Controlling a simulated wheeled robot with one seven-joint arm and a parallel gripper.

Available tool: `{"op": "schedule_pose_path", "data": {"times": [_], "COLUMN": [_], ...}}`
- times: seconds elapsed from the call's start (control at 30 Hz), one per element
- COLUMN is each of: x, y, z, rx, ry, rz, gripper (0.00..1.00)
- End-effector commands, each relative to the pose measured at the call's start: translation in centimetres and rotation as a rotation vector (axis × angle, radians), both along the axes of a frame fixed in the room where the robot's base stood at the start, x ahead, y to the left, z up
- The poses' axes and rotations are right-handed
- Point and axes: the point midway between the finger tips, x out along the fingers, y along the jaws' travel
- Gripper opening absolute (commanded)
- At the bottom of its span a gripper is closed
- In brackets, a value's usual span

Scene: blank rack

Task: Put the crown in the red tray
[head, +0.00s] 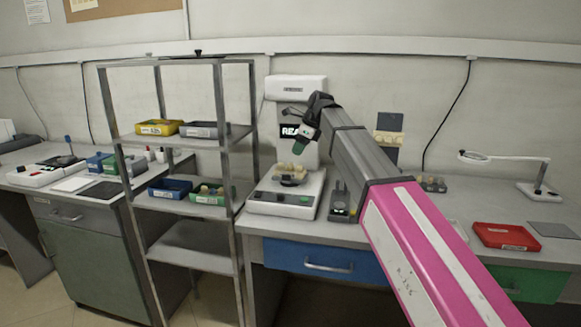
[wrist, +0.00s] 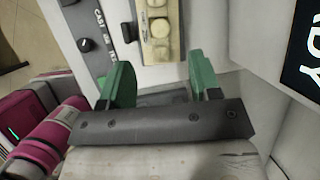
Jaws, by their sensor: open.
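The red tray (head: 505,236) lies on the right bench in the head view. I cannot pick out the crown for certain. Cream, tooth-like pieces (head: 290,172) sit on a dark holder on the white machine in the head view. My gripper (head: 302,145) is in front of this machine's upright, above the cream pieces. In the wrist view my gripper (wrist: 160,82) has its green fingers wide apart, with nothing seen between them. A cream strip with round pieces (wrist: 158,28) lies beyond the fingertips there.
The white machine (head: 285,205) stands left of a small dark device (head: 342,203). A metal rack (head: 230,140) holds a yellow tray (head: 159,127) and other trays to the left. A ring lamp (head: 540,188) stands at the right. A grey mat (head: 553,230) lies beside the red tray.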

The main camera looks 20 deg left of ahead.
Motion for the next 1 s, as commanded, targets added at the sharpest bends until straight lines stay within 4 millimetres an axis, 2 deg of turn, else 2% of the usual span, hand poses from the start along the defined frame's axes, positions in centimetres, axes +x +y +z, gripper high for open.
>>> {"op": "schedule_pose_path", "data": {"times": [0.1,0.3,0.67,0.9,1.0], "x": [0.1,0.1,0.2,0.3,0.4], "y": [0.3,0.4,1.5,2.7,3.0], "z": [0.3,0.1,-2.7,-5.7,-6.5], "rx": [-0.021,-0.035,-0.034,-0.034,-0.033], "ry": [0.052,0.089,0.089,0.089,0.088], "rz": [-0.131,-0.221,-0.221,-0.221,-0.222], "gripper": [0.57,0.57,0.57,0.57,0.57]}}
